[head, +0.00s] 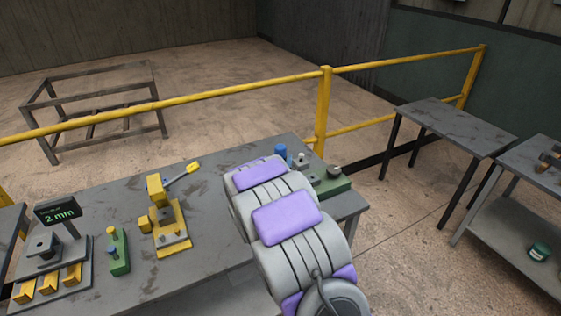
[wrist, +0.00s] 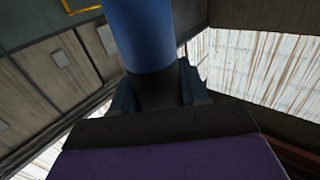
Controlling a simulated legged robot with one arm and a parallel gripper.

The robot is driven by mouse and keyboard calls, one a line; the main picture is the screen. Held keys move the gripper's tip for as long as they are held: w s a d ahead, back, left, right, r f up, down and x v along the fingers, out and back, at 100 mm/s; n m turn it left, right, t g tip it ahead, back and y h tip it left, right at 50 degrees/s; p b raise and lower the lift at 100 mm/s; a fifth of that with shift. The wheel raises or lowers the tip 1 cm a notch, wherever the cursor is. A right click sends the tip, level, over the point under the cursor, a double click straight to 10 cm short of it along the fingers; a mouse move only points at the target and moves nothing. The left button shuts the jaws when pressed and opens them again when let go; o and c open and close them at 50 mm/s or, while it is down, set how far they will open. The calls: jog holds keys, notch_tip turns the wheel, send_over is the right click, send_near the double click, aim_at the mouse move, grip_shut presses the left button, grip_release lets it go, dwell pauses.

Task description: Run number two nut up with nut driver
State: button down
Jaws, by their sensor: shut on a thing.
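In the wrist view my gripper (wrist: 160,92) is shut on a blue cylinder, which looks like the nut driver's handle (wrist: 148,35). The handle stands up between the two dark fingers. In the head view a blue top (head: 281,151), probably the same handle, shows just beyond my arm; my gripper is hidden there behind the arm. A green fixture (head: 342,187) with a pale post (head: 303,158) and a dark round knob (head: 334,171) sits at the bench's right end, partly covered by my arm. I cannot tell which part is number two nut, or whether the driver touches it.
On the grey bench (head: 110,200) stand a yellow lever clamp (head: 165,225), a small green block (head: 119,260) and a gauge reading "2 mm" (head: 57,212) with yellow blocks before it. A yellow rail (head: 230,90) runs behind. Two more tables stand at right.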

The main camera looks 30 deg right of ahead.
jog(key=shift+d+f, duration=0.1)
jog(key=shift+f, duration=0.15)
jog(key=shift+f+b, duration=0.65)
jog(key=shift+f, duration=1.8)
jog(key=shift+p, duration=0.4)
jog(key=c, duration=1.2)
grip_release()
grip_shut()
